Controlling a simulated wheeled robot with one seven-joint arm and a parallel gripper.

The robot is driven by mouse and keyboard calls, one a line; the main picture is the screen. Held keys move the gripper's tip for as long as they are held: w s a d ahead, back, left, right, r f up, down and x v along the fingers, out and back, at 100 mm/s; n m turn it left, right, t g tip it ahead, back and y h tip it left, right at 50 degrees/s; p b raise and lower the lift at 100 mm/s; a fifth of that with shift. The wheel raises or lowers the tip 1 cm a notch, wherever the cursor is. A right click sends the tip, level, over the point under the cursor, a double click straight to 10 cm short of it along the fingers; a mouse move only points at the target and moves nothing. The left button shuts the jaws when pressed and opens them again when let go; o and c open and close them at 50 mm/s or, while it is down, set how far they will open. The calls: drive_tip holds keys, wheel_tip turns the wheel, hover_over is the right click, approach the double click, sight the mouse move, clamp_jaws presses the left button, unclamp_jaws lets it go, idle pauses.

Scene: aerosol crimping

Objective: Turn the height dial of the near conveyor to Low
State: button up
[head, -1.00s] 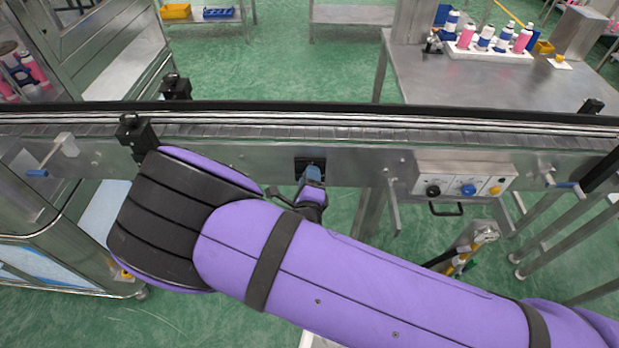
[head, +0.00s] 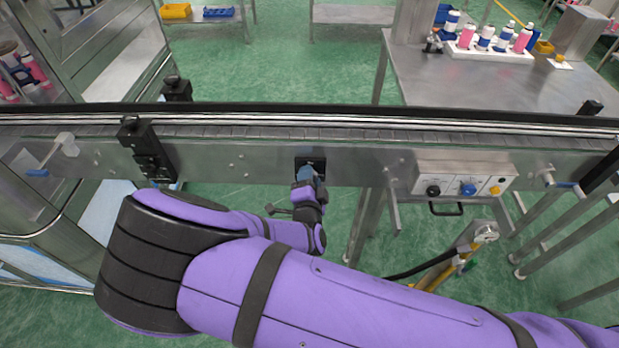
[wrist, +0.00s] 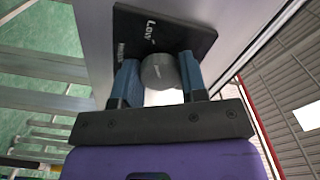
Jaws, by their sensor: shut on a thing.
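The height dial (wrist: 158,70) is a round grey knob on a black plate (wrist: 186,38) in the wrist view. The plate reads "Low" above the knob, and a smaller label to its left is hard to read. My gripper (wrist: 159,78) is shut on the dial, with one blue finger on each side of it. In the head view the black plate (head: 301,161) is on the front side of the near conveyor (head: 230,160). My gripper (head: 309,175) is up against it there and hides the dial. The dial's pointer direction cannot be made out.
A control box (head: 465,180) with black, blue and yellow knobs hangs on the conveyor to the right. Blue-handled clamps (head: 565,184) and a black bracket (head: 150,155) also stick out from the conveyor. Support legs stand below it.

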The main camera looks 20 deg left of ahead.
drive_tip(key=shift+s+n, duration=0.1)
drive_tip(key=shift+n, duration=0.4)
drive_tip(key=o, duration=0.9)
